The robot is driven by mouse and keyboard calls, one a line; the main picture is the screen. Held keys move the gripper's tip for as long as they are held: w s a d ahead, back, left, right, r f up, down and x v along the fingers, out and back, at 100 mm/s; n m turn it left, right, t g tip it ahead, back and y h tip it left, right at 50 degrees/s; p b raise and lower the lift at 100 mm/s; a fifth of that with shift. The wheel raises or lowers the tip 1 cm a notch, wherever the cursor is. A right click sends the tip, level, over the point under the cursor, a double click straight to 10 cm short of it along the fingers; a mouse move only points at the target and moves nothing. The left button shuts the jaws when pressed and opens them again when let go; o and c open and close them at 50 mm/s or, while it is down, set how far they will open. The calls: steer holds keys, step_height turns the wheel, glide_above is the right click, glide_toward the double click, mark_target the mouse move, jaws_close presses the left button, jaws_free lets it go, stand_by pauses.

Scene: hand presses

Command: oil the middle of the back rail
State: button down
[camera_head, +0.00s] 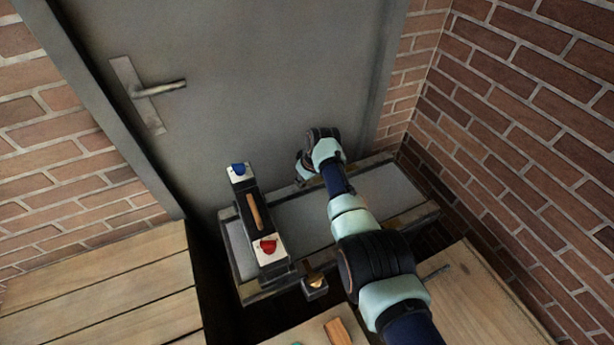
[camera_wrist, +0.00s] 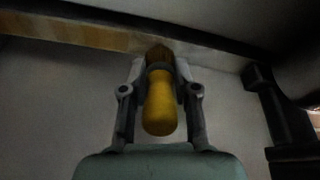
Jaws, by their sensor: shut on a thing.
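The press bed (camera_head: 285,228) is a grey plate on a dark frame before a grey door. Its back rail (camera_head: 282,192) runs along the door side; a rail also crosses the top of the wrist view (camera_wrist: 215,55). My gripper (camera_wrist: 160,95) is shut on a yellow-handled oiler (camera_wrist: 158,108). The oiler's brown tip overlaps the rail in the wrist view; I cannot tell whether it touches. In the head view my gripper (camera_head: 304,172) is over the back rail, right of the dark carriage (camera_head: 258,222); the oiler is hidden there.
The carriage has white ends with a blue knob (camera_head: 238,169) and a red knob (camera_head: 267,246), and stands across the bed's left part. A dark block with a brass top (camera_head: 316,281) sits at the bed's front. Wooden tops (camera_head: 110,290) lie left and front; brick walls enclose the corner.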

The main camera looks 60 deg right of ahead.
steer(key=shift+a+r+p, duration=0.1)
steer(key=shift+r+p, duration=3.25)
steer(key=shift+r, duration=0.65)
